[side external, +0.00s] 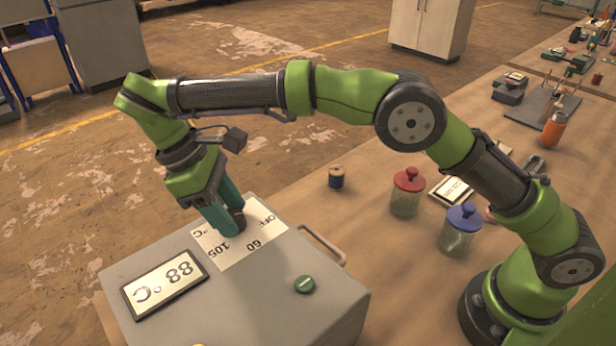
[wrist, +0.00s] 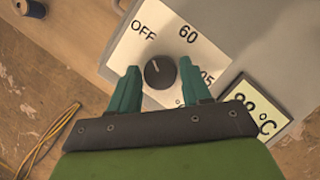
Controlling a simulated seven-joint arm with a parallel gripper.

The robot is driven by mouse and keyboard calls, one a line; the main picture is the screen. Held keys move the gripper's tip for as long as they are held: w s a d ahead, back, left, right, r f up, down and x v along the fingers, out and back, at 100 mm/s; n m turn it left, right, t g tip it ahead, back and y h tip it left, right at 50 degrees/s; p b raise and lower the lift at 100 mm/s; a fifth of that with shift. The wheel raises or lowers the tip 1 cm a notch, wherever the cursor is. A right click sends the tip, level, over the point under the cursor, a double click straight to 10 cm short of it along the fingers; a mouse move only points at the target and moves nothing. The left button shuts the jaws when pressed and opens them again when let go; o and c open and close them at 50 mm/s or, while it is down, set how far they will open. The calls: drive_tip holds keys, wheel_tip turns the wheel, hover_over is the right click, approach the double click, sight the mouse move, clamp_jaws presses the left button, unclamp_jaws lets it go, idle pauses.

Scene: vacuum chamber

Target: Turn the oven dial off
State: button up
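The dial (wrist: 160,73) is a round black knob on a white label plate (wrist: 205,53) marked OFF, 60 and 105. Its white mark points up and slightly left in the wrist view, roughly toward OFF. My gripper (wrist: 158,68) is open, with one teal finger on each side of the dial and a visible gap on both sides. In the side view my gripper (side external: 222,214) points down at the plate, and the dial (side external: 239,222) is partly hidden by a finger. The oven (side external: 262,305) is a grey box.
A display (side external: 165,283) reading 88 °C and a green button (side external: 304,285) are on the oven top. A handle (side external: 322,245) sticks out at its side. A spool (side external: 336,179), a red-lidded jar (side external: 407,193) and a blue-lidded jar (side external: 460,230) stand on the bench.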

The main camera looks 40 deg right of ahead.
sight(231, 215)
drive_tip(key=shift+o, duration=1.2)
wheel_tip(231, 215, up, 3)
drive_tip(key=shift+r, duration=0.15)
drive_tip(key=shift+s+d+r, duration=0.15)
drive_tip(key=shift+d+r, duration=0.05)
drive_tip(key=s+d+r, duration=0.1)
drive_tip(key=s+d, duration=0.8)
drive_tip(key=s, duration=0.3)
drive_tip(key=shift+s+d, duration=0.15)
drive_tip(key=shift+s, duration=0.1)
drive_tip(key=shift+r, duration=0.1)
